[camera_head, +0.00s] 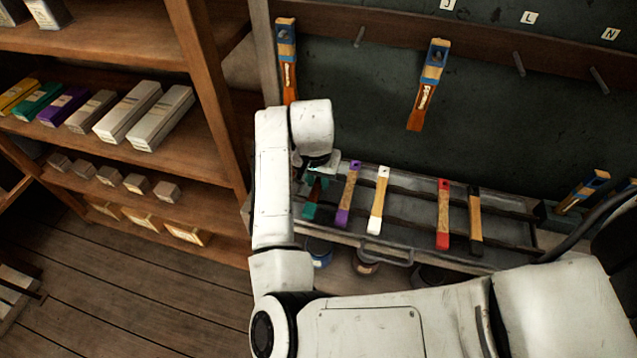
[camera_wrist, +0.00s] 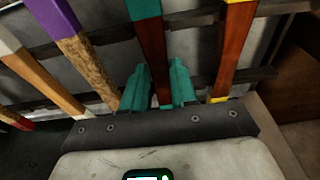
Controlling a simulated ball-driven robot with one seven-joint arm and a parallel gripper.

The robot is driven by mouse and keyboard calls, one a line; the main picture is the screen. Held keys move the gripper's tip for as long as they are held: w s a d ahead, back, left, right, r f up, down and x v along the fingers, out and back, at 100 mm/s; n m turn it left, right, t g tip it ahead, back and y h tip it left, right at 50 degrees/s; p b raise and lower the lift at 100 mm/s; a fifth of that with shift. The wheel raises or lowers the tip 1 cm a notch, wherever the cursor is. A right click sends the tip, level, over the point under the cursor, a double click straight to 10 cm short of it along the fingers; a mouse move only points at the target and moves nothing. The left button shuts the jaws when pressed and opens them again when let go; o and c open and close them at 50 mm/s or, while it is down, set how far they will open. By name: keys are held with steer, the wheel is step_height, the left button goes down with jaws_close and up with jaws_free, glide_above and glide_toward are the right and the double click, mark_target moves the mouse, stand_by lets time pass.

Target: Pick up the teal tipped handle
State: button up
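The teal tipped handle (camera_wrist: 152,45) has a dark red wooden shaft and teal ends. It lies on a slatted metal rack (camera_head: 407,205); in the head view its teal lower end (camera_head: 311,211) shows below my gripper. My gripper (camera_wrist: 160,68) is over this handle, its two teal fingers apart and on either side of its line. A gap shows between the fingers, with the handle seen through it. I cannot tell whether the fingers touch it or how deep they reach. In the head view my gripper (camera_head: 318,170) is partly hidden by my wrist.
A purple tipped handle (camera_wrist: 75,45) lies close on the left in the wrist view, a yellow tipped one (camera_wrist: 233,50) close on the right. White (camera_head: 378,200), red (camera_head: 443,215) and black (camera_head: 475,220) tipped handles lie farther along. Shelves (camera_head: 120,140) with boxes stand left.

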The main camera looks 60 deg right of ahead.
jaws_close()
